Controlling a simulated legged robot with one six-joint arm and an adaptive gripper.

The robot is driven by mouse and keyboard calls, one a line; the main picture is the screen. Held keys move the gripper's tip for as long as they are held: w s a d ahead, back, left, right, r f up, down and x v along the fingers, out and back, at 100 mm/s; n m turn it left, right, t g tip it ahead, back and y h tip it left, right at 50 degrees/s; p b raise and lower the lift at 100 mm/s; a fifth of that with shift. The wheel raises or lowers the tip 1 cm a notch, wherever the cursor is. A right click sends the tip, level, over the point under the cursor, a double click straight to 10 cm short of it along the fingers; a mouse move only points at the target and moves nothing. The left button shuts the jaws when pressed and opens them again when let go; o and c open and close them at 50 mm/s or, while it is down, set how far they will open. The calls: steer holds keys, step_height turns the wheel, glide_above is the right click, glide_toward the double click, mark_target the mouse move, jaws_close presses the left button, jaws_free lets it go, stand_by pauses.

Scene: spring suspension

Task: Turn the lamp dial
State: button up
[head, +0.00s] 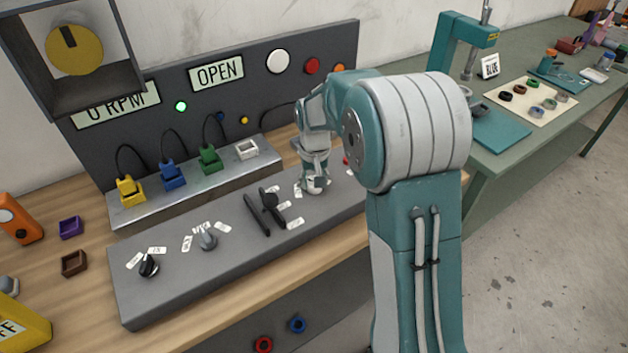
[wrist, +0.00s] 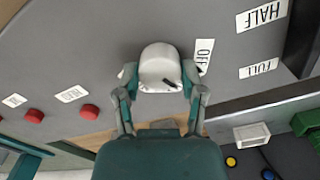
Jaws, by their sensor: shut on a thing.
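A white round dial (wrist: 160,62) with a short black mark sits on the grey console, in the upper middle of the wrist view. My gripper (wrist: 160,82) is shut on it, one finger at each side. An OFF label (wrist: 203,57) lies just right of the dial in this view, partly covered. In the head view my gripper (head: 315,186) points down onto the console and mostly hides the dial. A black knob (head: 149,265) and a grey knob (head: 208,239) stand at the console's left, with labels around them.
Two black levers (head: 262,210) stand left of my gripper, near HALF (wrist: 264,16) and FULL (wrist: 259,68) labels. Red buttons (wrist: 89,111) lie on the other side. Behind, coloured plugs (head: 172,177) line a metal strip below a panel reading OPEN (head: 216,73).

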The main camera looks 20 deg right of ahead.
steer(key=shift+s+f, duration=0.2)
steer(key=o, duration=1.1)
steer(key=shift+o, duration=0.2)
steer(key=shift+a+r, duration=0.1)
steer(key=shift+w, duration=0.1)
steer(key=shift+r, duration=0.2)
step_height(320, 180, up, 12)
steer(key=shift+f, duration=0.25)
steer(key=shift+w, duration=0.1)
